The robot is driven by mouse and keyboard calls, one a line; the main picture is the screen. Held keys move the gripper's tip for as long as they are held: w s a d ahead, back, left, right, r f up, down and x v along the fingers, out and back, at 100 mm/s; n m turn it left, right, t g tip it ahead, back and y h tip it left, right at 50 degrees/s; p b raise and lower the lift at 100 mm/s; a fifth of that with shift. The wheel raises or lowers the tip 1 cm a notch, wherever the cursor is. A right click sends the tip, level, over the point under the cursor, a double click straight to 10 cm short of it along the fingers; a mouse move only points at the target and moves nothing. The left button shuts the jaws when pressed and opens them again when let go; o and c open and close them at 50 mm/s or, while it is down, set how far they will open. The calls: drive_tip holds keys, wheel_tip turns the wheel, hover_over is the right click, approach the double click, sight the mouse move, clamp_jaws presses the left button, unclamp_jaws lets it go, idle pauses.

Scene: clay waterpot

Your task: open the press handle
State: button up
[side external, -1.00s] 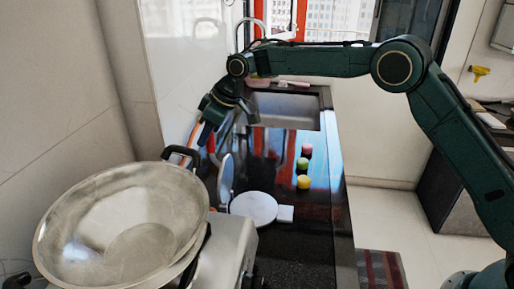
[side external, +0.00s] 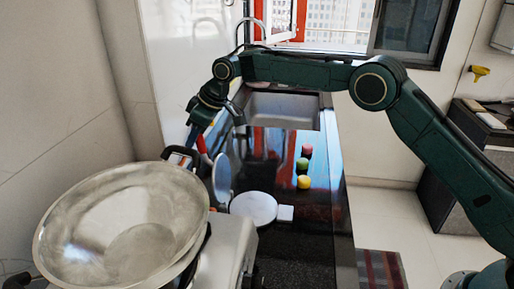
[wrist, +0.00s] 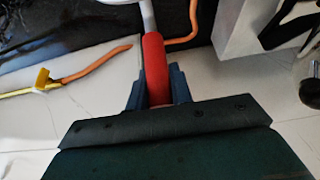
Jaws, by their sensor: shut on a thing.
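The press has a round white base plate (side external: 254,207) lying on the dark counter. Its round lid (side external: 222,177) stands nearly upright at the plate's left, swung away from it. The red handle (side external: 201,145) shows beside my gripper (side external: 192,135) in the side view. In the wrist view the red handle (wrist: 154,55) lies between the two blue fingers of my gripper (wrist: 157,88), which are shut on it. A grey rod (wrist: 147,15) runs from the handle up to a pale part at the top edge. The handle's lower end is hidden.
A large metal bowl (side external: 125,225) stands close at the front left, with a dark-handled item behind its rim. Three small balls, including the yellow one (side external: 304,182), lie right of the press. A sink (side external: 283,108) is behind. The wall is close on the left.

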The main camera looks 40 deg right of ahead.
drive_tip(key=shift+w+a+f, duration=0.1)
drive_tip(key=shift+w+a, duration=0.05)
drive_tip(key=shift+a, duration=0.05)
idle(0.3)
drive_tip(key=shift+w+a+f, duration=0.2)
drive_tip(key=shift+w+a, duration=0.2)
drive_tip(key=shift+w, duration=0.05)
drive_tip(key=o, duration=0.9)
drive_tip(key=shift+r, duration=0.15)
drive_tip(key=shift+v, duration=3.8)
drive_tip(key=shift+r, duration=0.1)
